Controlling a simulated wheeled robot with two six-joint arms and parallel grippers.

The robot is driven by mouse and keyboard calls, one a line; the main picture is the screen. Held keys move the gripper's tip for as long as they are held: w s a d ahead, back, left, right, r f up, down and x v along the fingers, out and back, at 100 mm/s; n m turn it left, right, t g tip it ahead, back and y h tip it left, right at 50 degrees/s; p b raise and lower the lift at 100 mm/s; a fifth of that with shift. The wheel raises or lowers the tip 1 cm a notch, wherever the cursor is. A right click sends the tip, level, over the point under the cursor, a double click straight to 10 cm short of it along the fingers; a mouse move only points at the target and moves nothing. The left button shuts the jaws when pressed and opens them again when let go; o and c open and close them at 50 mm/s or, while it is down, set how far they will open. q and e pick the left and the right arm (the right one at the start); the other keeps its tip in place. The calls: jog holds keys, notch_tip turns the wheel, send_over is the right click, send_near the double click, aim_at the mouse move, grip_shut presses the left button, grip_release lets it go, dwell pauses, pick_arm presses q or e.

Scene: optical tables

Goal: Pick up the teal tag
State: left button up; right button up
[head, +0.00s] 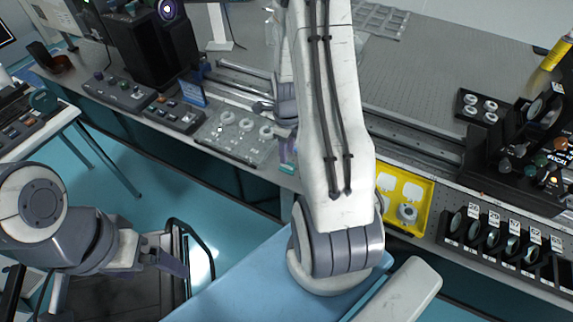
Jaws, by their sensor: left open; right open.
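A small teal piece (287,169), which looks like the teal tag, shows at the front edge of the optical table, just left of my large white arm link. My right gripper (287,149) is mostly hidden behind that link. A pale purple finger of it shows directly above the teal piece; I cannot tell whether they touch. My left gripper (172,258) is open and empty, low at the left over the floor, away from the table.
A clear tray with white rings (232,137) lies left of the teal piece. A yellow tray (424,195) lies right of my arm link. A rack of labelled lenses (502,238) stands along the right front edge. Control boxes (118,92) line the left edge.

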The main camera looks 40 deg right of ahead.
aim_at(287, 166)
jog(key=shift+f+p, duration=0.55)
jog(key=shift+f, duration=2.3)
grip_shut()
